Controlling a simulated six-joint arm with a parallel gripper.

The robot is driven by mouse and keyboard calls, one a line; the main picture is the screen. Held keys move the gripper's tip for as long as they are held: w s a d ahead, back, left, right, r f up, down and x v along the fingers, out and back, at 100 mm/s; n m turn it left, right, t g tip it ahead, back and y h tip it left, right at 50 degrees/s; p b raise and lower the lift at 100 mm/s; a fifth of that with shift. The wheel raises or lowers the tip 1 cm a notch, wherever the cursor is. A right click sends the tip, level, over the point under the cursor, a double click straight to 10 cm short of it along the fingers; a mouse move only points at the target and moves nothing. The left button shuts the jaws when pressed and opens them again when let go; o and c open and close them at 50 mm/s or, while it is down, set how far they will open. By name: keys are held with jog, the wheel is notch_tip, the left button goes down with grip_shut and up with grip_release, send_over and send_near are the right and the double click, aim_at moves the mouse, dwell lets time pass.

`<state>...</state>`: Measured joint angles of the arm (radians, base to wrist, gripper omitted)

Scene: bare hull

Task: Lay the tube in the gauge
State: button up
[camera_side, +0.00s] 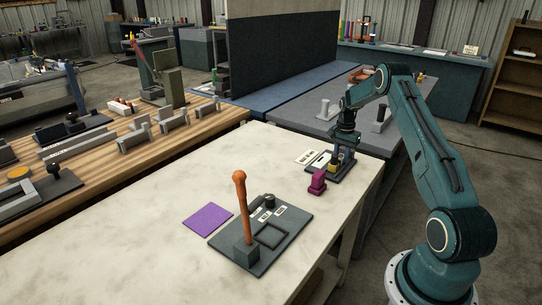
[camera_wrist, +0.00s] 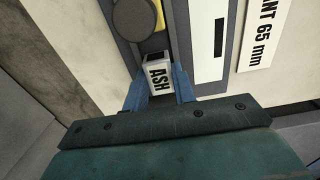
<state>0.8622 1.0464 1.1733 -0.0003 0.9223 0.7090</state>
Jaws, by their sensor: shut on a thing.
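My gripper (camera_side: 343,150) points down at the far right end of the pale table. In the wrist view its blue fingers (camera_wrist: 160,90) are shut on a short pale tube (camera_wrist: 158,77) labelled "ASH", with a dark opening at its far end. The gauge (camera_side: 345,174) is a dark plate directly below my gripper, with a yellow part (camera_side: 334,166) and a white strip (camera_wrist: 212,40) with a black slot. The tube lies over the dark plate beside a round grey knob (camera_wrist: 137,18). I cannot tell whether it touches the gauge. In the side view my fingers mostly hide it.
A sign (camera_wrist: 264,30) reading "...ANT 65 mm" lies beside the gauge. A magenta block (camera_side: 317,182) stands just in front. Nearer are a dark tray (camera_side: 285,240) with an upright orange-brown rod (camera_side: 241,205) and a purple mat (camera_side: 207,217). The table's left part is clear.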

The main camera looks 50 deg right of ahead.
aim_at(341, 156)
jog(key=o, duration=1)
jog(key=shift+f, duration=0.1)
notch_tip(341, 156, up, 12)
jog(key=shift+r, duration=0.2)
dwell(0.4)
